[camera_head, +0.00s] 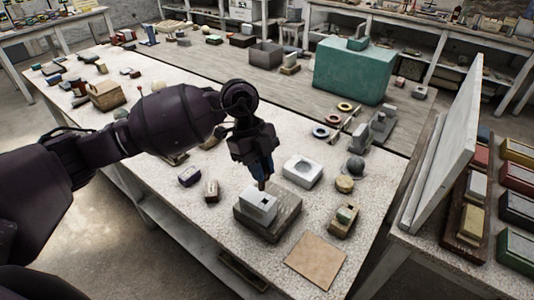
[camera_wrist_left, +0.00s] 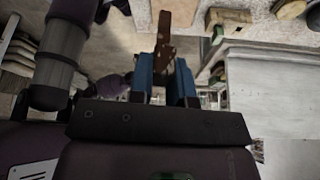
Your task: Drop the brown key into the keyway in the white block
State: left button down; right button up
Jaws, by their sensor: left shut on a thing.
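The white block (camera_head: 256,210) sits on a grey-brown slab on the near table, with a small dark keyway opening in its top. My left gripper (camera_head: 262,172) points down just above the block's back part. It is shut on the brown key (camera_wrist_left: 175,28), which sticks out past the blue fingers in the left wrist view (camera_wrist_left: 174,80). In the head view only a small reddish-brown tip of the key (camera_head: 262,186) shows below the fingers, close to the block. I cannot tell whether the key touches the block. My right gripper is not in view.
The slab (camera_head: 268,226) carries the block. A white piece with a round recess (camera_head: 301,171) stands right of it, and a wooden block with a green inset (camera_head: 343,220) is nearby. A tan square (camera_head: 315,260) lies in front. Small dark blocks (camera_head: 211,190) stand to the left.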

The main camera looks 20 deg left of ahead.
pick_arm(q)
jog(key=shift+w+d+r+n+t, duration=0.1)
jog(key=shift+w+r+n+t, duration=0.15)
jog(key=shift+n, duration=0.45)
jog(key=shift+w+d+r+n+t, duration=0.1)
jog(key=shift+w+n+t, duration=0.15)
jog(key=shift+n, duration=0.45)
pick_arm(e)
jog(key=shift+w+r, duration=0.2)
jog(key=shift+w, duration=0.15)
pick_arm(q)
jog(key=shift+h, duration=0.3)
notch_tip(320, 180, down, 5)
jog(key=shift+r+b, duration=0.15)
jog(key=shift+b, duration=1)
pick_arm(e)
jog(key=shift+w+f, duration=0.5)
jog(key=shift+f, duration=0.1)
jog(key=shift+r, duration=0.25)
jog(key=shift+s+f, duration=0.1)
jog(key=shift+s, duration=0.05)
pick_arm(q)
jog(key=shift+p, duration=0.6)
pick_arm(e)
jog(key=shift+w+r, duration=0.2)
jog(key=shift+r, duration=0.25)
